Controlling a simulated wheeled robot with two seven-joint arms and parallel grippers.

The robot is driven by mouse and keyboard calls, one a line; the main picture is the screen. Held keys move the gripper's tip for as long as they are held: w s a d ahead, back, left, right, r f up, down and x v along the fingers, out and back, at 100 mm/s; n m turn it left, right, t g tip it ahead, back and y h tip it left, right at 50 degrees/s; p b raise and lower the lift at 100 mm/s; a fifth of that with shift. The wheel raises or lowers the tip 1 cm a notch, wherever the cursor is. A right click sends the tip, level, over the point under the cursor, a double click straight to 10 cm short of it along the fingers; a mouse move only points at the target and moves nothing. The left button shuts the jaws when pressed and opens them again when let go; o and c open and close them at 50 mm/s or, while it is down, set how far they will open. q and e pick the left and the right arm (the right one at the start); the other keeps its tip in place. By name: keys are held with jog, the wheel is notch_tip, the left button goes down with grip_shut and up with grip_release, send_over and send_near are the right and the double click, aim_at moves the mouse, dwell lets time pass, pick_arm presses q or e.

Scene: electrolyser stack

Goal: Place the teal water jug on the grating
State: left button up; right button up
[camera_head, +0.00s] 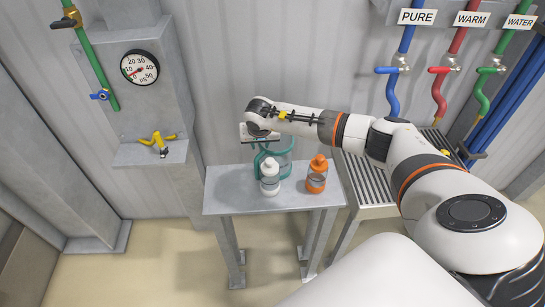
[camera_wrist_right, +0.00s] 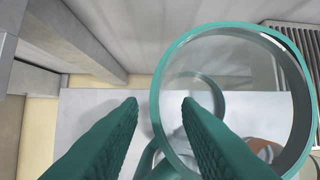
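The teal water jug (camera_head: 284,150) is clear with teal rims and a teal handle. It stands on the grey table behind two bottles, partly covered by my right gripper. My right gripper (camera_head: 262,143) is over the jug's left side. In the right wrist view, its two teal fingers (camera_wrist_right: 161,102) are apart, and the jug's round rim (camera_wrist_right: 301,75) lies to the right, overlapped by the right finger. Part of the teal handle (camera_wrist_right: 148,158) shows low between the fingers; contact cannot be told. The slatted grating (camera_head: 362,178) is right of the table, partly behind my arm. My left gripper is out of view.
A white bottle (camera_head: 270,180) and an orange bottle (camera_head: 316,175) stand in front of the jug on the grey table (camera_head: 225,193). Blue (camera_head: 392,92), red (camera_head: 438,95) and green (camera_head: 485,92) taps hang above the grating. The table's left part is clear.

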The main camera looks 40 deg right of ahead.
jog(key=x, duration=0.2)
jog(key=shift+w+d+f, duration=0.1)
jog(key=shift+f, duration=0.3)
grip_shut()
